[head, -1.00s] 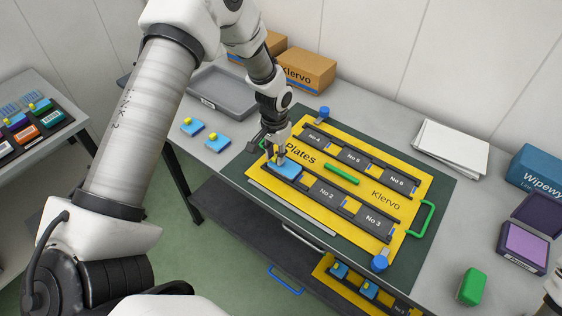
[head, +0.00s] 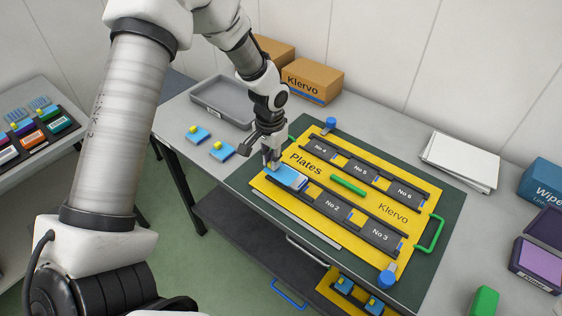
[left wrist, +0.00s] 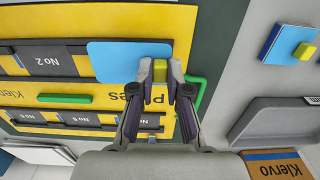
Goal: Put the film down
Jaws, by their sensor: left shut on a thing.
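My left gripper (head: 270,164) is shut on the yellow tab of a blue film (head: 281,175) at the first slot of the yellow "Plates" board (head: 322,183). In the left wrist view the gripper (left wrist: 161,74) pinches the tab, and the flat blue film (left wrist: 115,60) spreads out from it over the board beside the No 2 slot. In the head view a pale, labelled strip shows at the film's right end. I cannot tell how far the film is above the slot. My right gripper is not in view.
Two blue squares with yellow tabs (head: 198,134) (head: 222,151) lie apart on the grey table, left of the board. A grey tray (head: 222,97) and cardboard boxes (head: 312,81) stand behind. Bare table lies around the squares.

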